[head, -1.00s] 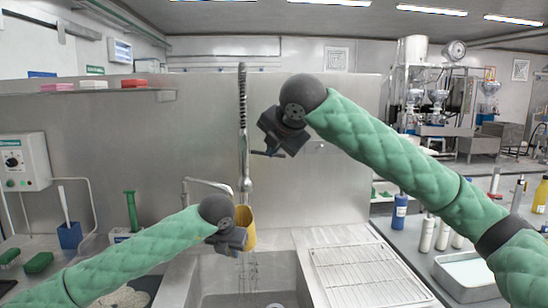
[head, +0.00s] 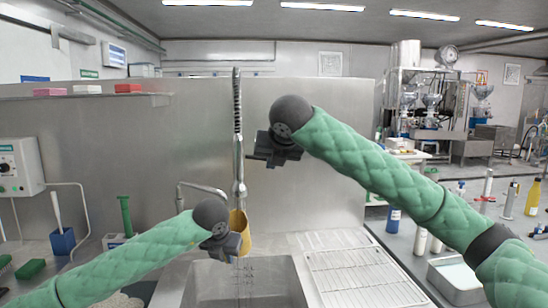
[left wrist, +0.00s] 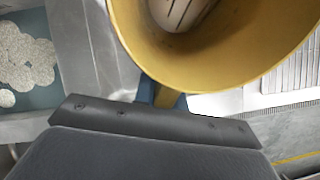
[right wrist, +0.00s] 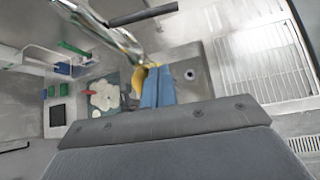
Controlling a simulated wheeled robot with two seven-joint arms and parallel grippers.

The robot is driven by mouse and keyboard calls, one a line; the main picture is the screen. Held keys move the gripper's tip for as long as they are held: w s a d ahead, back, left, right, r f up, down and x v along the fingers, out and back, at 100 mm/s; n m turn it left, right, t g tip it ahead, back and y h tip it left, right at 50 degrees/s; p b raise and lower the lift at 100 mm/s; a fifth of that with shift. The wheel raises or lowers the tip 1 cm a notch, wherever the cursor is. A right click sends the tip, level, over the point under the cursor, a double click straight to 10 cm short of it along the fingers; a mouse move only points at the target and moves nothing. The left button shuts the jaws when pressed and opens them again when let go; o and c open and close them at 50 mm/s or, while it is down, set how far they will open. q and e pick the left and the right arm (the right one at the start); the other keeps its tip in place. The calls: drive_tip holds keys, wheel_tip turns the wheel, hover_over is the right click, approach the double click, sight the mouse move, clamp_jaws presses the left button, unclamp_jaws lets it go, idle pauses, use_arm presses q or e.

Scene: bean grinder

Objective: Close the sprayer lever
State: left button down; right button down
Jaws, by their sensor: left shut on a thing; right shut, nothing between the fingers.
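The sprayer (head: 238,150) hangs upright over the sink from a sprung hose. In the right wrist view, a dark bar (right wrist: 142,14) that looks like its lever sticks out beside the metal pipe (right wrist: 110,32). My right gripper (head: 254,157) is shut and empty, just right of the sprayer; its blue fingers (right wrist: 158,88) show together. Whether it touches the sprayer or lever, I cannot tell. My left gripper (head: 236,242) is shut on a yellow cup (head: 238,222) below the sprayer head. In the left wrist view, a pale, slotted shape (left wrist: 180,12) shows inside the cup (left wrist: 225,60).
The sink (head: 215,283) lies below the cup, with thin streaks like water above it. A wire drying rack (head: 360,277) is on the right. A curved faucet (head: 200,188) stands just left of the sprayer.

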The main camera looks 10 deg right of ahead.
sight(263, 159)
drive_tip(key=w+f, duration=0.1)
drive_tip(key=w, duration=0.6)
drive_tip(key=shift+w+f, duration=0.3)
drive_tip(key=shift+f, duration=0.05)
drive_tip(key=shift+a, duration=0.15)
